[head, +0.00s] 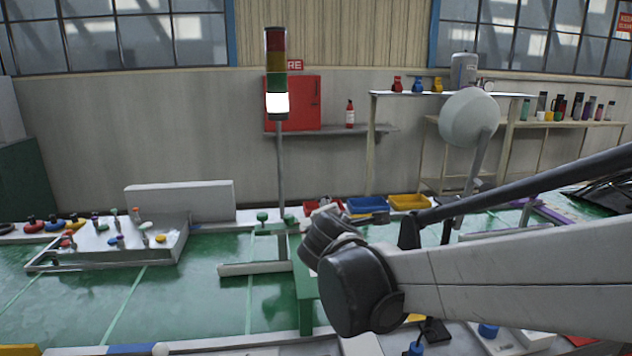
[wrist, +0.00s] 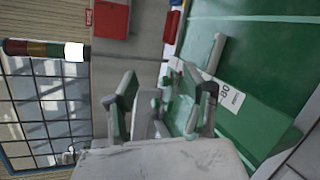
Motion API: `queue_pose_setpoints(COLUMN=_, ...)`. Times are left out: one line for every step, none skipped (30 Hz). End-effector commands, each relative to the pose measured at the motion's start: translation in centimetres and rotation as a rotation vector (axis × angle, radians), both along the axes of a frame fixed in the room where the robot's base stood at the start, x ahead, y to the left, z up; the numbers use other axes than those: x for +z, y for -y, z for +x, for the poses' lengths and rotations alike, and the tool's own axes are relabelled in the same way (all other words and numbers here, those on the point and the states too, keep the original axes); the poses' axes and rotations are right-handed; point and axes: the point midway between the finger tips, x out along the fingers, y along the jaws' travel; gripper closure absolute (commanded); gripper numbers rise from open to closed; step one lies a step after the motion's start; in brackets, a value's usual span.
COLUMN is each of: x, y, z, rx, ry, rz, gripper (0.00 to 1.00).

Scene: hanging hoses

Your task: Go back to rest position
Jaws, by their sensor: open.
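Behind the fingers are the green bench surface and some small green knobs, too small to make out clearly. In the head view my arm reaches in from the right and ends near the middle, over the green bench (head: 90,300). The fingers are hidden there behind my own wrist joints.
A signal tower (head: 276,75) on a thin pole stands just left of my arm's end, its white light lit. A control panel (head: 120,240) with coloured knobs lies at left. Blue (head: 367,205) and yellow bins (head: 409,202) sit behind the arm. Open bench lies front left.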

Motion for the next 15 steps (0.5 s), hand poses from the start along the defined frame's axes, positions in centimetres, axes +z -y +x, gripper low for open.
queue_pose_setpoints(x=0.5, y=2.1, z=-1.3, rx=-0.052, ry=-0.025, rz=0.078, gripper=0.53)
queue_pose_setpoints(x=0.6, y=3.2, z=-2.0, rx=-0.084, ry=-0.039, rz=0.129, gripper=0.53)
queue_pose_setpoints(x=0.6, y=4.6, z=-3.0, rx=-0.126, ry=-0.058, rz=0.198, gripper=0.53)
queue_pose_setpoints(x=0.6, y=5.6, z=-3.8, rx=-0.159, ry=-0.073, rz=0.250, gripper=0.53)
queue_pose_setpoints(x=0.7, y=6.5, z=-4.6, rx=-0.192, ry=-0.085, rz=0.301, gripper=0.53)
queue_pose_setpoints(x=0.6, y=7.7, z=-5.8, rx=-0.235, ry=-0.104, rz=0.368, gripper=0.53)
queue_pose_setpoints(x=0.5, y=8.6, z=-6.6, rx=-0.268, ry=-0.117, rz=0.419, gripper=0.53)
queue_pose_setpoints(x=0.5, y=9.4, z=-7.5, rx=-0.302, ry=-0.129, rz=0.470, gripper=0.53)
queue_pose_setpoints(x=0.3, y=10.4, z=-8.7, rx=-0.346, ry=-0.145, rz=0.537, gripper=0.53)
queue_pose_setpoints(x=0.2, y=11.1, z=-9.7, rx=-0.380, ry=-0.156, rz=0.588, gripper=0.53)
queue_pose_setpoints(x=0.1, y=11.8, z=-10.6, rx=-0.414, ry=-0.168, rz=0.639, gripper=0.53)
queue_pose_setpoints(x=-0.1, y=12.7, z=-11.9, rx=-0.460, ry=-0.181, rz=0.705, gripper=0.53)
queue_pose_setpoints(x=-0.3, y=13.2, z=-12.9, rx=-0.496, ry=-0.192, rz=0.756, gripper=0.53)
queue_pose_setpoints(x=-0.4, y=13.8, z=-13.8, rx=-0.530, ry=-0.203, rz=0.805, gripper=0.53)
queue_pose_setpoints(x=-0.7, y=14.4, z=-15.2, rx=-0.576, ry=-0.216, rz=0.871, gripper=0.53)
